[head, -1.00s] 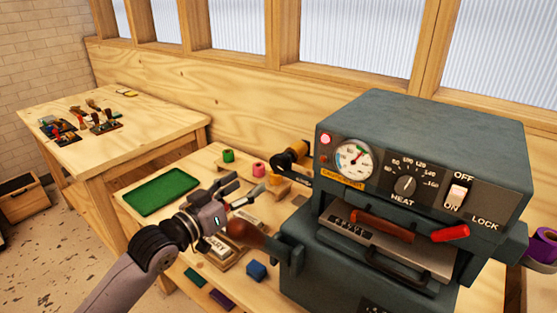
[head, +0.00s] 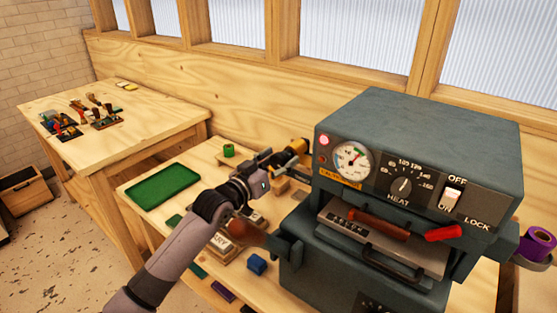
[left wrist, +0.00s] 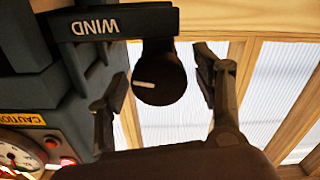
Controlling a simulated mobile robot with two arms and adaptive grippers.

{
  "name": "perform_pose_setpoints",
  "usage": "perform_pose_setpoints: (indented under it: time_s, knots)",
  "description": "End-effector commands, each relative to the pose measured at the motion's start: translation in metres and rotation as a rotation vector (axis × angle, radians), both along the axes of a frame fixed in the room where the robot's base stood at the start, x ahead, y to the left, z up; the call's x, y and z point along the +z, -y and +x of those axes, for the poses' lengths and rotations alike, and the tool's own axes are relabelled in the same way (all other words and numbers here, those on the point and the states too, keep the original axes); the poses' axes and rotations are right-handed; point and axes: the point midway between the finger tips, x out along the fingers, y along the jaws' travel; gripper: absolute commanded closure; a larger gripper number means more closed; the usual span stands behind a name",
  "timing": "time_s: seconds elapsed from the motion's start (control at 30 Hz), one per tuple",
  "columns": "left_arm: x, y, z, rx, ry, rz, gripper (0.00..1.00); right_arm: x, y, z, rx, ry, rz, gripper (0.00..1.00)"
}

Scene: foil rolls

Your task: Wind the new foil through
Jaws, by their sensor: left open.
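The dark grey foil press (head: 420,130) stands at the right of the bench, with a gauge, a HEAT dial and an OFF/ON switch on its front. A yellow-gold foil roll (head: 299,146) sits at its left side, partly covered by my gripper. My left gripper (head: 285,160) is open beside this roll. In the left wrist view a bracket marked WIND (left wrist: 110,23) carries a round black knob (left wrist: 158,78) with a pale mark. The knob shows between the open fingers of my left gripper (left wrist: 160,85); contact cannot be told. My right gripper is out of view.
A purple roll (head: 537,243) sits at the press's right side. A green roll (head: 229,150), a green tray (head: 163,185) and a blue block (head: 257,264) are on the bench. A side table (head: 150,120) with tools stands at the back left.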

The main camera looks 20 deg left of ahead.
Motion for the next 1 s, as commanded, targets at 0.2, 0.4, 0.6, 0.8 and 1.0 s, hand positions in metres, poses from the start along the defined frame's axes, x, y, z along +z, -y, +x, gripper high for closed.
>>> perform_pose_setpoints:
  time_s: [0.2,0.4,0.6,0.8,1.0]
  knots:
    - [-0.0001,-0.0003,-0.0002,0.0,0.0,0.0,0.46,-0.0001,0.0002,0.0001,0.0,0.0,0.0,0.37]
    - [-0.0002,-0.0004,-0.0003,0.0,0.0,0.0,0.59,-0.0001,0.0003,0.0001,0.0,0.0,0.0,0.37]
    - [-0.0002,-0.0004,-0.0004,0.001,0.0,0.0,0.73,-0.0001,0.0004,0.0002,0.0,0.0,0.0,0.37]
    - [-0.0002,-0.0005,-0.0003,0.001,0.0,0.0,0.86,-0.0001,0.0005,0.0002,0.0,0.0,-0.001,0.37]
    - [-0.0002,-0.0005,-0.0003,0.001,0.001,0.007,0.88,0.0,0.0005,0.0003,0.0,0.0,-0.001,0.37]
